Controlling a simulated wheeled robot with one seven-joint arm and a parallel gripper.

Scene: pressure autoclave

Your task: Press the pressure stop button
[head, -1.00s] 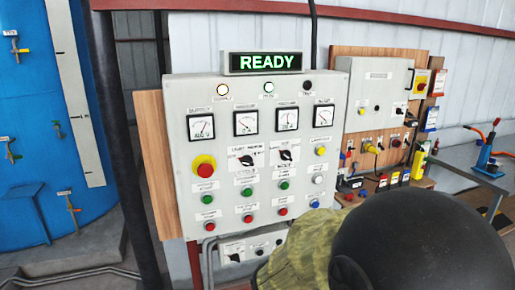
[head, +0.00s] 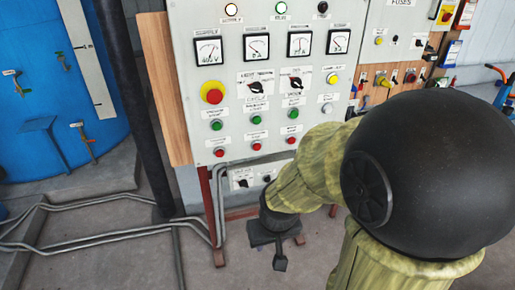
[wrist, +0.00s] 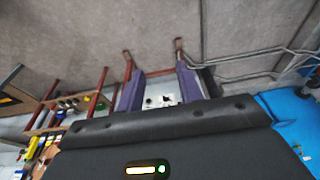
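The grey control panel (head: 180,120) stands upright ahead in the head view. Its lowest row has three red buttons: left (head: 219,152), middle (head: 257,147) and right (head: 292,140). Green buttons sit above them. The labels are too small to tell which red button is the pressure stop. My gripper (head: 279,262) hangs below the panel, in front of the lower box, touching no button. In the wrist view its two purple fingers (wrist: 160,76) are apart with nothing held between them. Part of a white box with dark knobs shows beyond them.
A large yellow-ringed red button (head: 214,92) sits at the panel's left. A small switch box (head: 252,177) is mounted below the panel. Pipes (head: 90,240) run low along the floor at left, near a blue tank (head: 40,130). A dark post (head: 130,110) stands beside the panel.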

